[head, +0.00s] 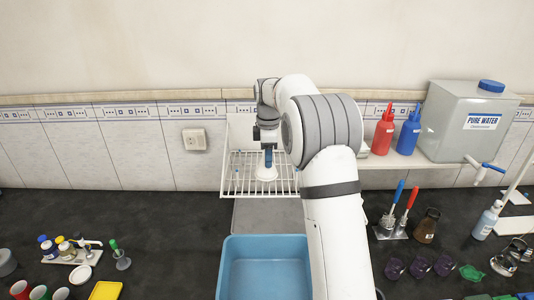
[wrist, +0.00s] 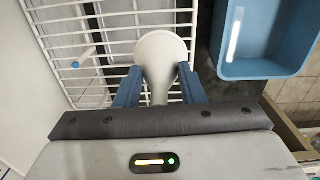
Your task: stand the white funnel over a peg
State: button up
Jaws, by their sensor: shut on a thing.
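The white funnel (wrist: 158,52) is between the blue fingers of my gripper (wrist: 160,88) in the wrist view. My gripper is shut on it. In the head view the funnel (head: 266,174) shows below my gripper (head: 268,157), in front of the white wire rack (head: 287,186). Its wide end is turned away from my wrist. I cannot tell whether it touches the rack or whether a peg is under it. One peg with a blue tip (wrist: 76,65) sticks out of the rack to the left of the funnel in the wrist view and is bare.
A blue basin (wrist: 262,68) stands close to the right of the rack in the wrist view; it is in front of the rack in the head view (head: 228,262). A red bottle (head: 384,133), a blue bottle (head: 408,134) and a water tank (head: 462,125) stand on the shelf at right.

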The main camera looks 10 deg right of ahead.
jog(key=shift+f+b, duration=0.95)
jog(key=shift+f, duration=1.2)
jog(key=o, duration=0.9)
